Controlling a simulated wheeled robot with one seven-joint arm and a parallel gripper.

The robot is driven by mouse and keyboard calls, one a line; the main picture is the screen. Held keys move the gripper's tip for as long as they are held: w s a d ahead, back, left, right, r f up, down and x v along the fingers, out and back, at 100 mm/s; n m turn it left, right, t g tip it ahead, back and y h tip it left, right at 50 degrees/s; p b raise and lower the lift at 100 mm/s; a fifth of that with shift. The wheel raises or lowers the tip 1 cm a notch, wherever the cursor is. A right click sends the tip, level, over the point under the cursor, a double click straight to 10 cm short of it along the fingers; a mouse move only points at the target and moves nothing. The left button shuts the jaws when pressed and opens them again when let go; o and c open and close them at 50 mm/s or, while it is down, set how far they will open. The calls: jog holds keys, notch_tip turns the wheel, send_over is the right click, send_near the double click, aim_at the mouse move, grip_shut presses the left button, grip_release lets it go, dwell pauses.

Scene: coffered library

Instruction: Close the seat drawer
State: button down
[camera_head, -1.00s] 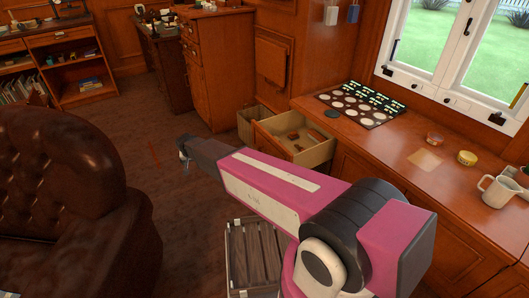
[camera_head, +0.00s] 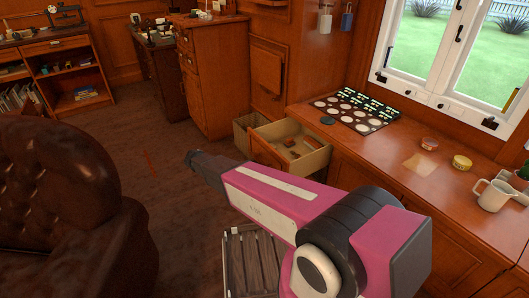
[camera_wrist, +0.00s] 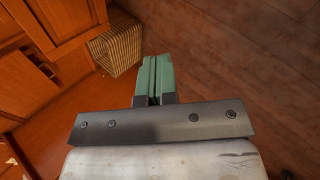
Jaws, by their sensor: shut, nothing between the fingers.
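The seat drawer (camera_head: 268,154) is pulled out from the window-side wooden unit. Its pale inside shows, with a few small brown items in it.
A woven bin (camera_wrist: 115,48) stands on the floor just beyond the drawer and also shows in the head view (camera_head: 245,127). A brown leather armchair (camera_head: 70,200) fills the left. A slatted crate (camera_head: 252,260) lies under my arm. Open floor (camera_head: 165,160) lies between armchair and drawer.

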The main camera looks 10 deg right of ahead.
jog(key=d+n+t+h, duration=0.1)
jog(key=d+n+h, duration=0.5)
jog(key=d+n, duration=0.25)
jog(key=n+t+h, duration=0.2)
jog(key=n+h, duration=0.2)
jog(key=n, duration=0.1)
send_near(268, 148)
jog(key=x, duration=0.7)
jog(key=shift+d, duration=0.3)
jog(key=shift+d, duration=0.1)
jog(key=x, duration=2.8)
jog(key=shift+s+d, duration=0.15)
jog(key=shift+d, duration=0.2)
jog(key=shift+r, duration=0.15)
